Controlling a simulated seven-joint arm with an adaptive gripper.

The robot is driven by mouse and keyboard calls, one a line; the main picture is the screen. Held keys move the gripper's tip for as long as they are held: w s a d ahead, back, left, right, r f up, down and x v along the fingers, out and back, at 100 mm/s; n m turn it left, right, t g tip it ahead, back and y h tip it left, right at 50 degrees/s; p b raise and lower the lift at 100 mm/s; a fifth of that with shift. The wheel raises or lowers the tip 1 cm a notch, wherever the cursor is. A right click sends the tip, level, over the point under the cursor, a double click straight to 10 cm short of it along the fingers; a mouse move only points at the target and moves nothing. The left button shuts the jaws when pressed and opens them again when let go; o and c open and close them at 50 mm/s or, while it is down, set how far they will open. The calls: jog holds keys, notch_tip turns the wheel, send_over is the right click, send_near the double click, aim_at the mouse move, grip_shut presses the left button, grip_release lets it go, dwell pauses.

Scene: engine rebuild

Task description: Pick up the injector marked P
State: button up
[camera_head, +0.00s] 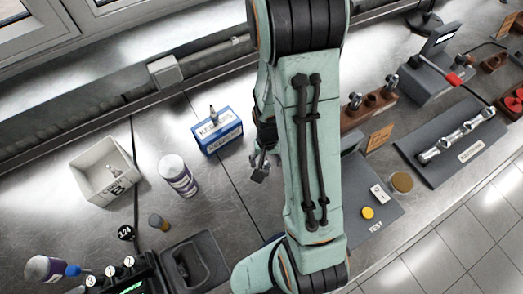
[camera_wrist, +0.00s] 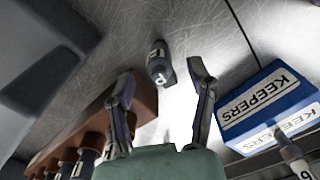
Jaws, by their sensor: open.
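The injector marked P (camera_wrist: 158,65) shows in the wrist view as a short dark cylinder with a pale lettered band. It is on the metal bench, just beyond and between the fingertips of my gripper (camera_wrist: 160,78). The fingers are spread, with nothing held between them. I cannot tell how far apart in height the fingertips and the injector are. In the head view my gripper (camera_head: 261,168) hangs beside my arm, right of the blue box, and I cannot make out the P injector there.
A blue KEEPERS box (camera_wrist: 268,105) is close on the right, with another injector (camera_wrist: 292,152) on it. A brown rack (camera_wrist: 95,125) holding several injectors is on the left. In the head view, a white bin (camera_head: 88,185) and a canister (camera_head: 178,176) stand left of the box.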

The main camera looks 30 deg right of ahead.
jog(key=shift+f, duration=1.5)
grip_shut()
jog(key=shift+r, duration=0.1)
